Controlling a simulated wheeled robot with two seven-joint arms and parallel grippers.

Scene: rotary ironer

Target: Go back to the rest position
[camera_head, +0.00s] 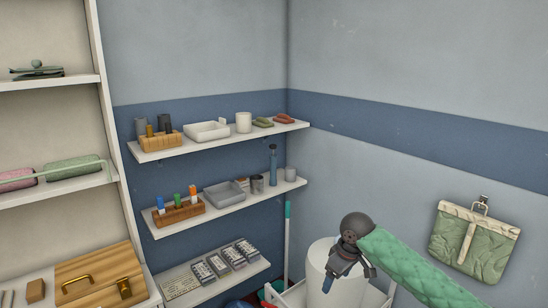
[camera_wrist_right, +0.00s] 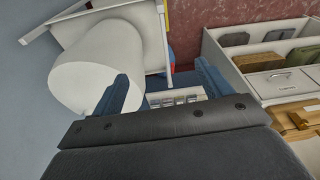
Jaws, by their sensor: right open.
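My right gripper (camera_head: 347,276) is at the lower right of the head view, on an arm with a green quilted sleeve. It is in front of a white cylinder (camera_head: 318,262) and overlaps its right side in the picture. In the right wrist view the two blue fingers of my right gripper (camera_wrist_right: 162,74) stand wide apart with nothing held between them. The white cylinder (camera_wrist_right: 82,78) shows there behind the left finger; I cannot tell whether they touch. My left gripper is not in view.
Wall shelves (camera_head: 218,141) with small items stand left of the corner. A white cart (camera_head: 294,297) is under the cylinder. A green bag (camera_head: 472,243) hangs on the right wall. A tall shelf unit (camera_head: 118,170) stands at far left. The space above the gripper looks clear.

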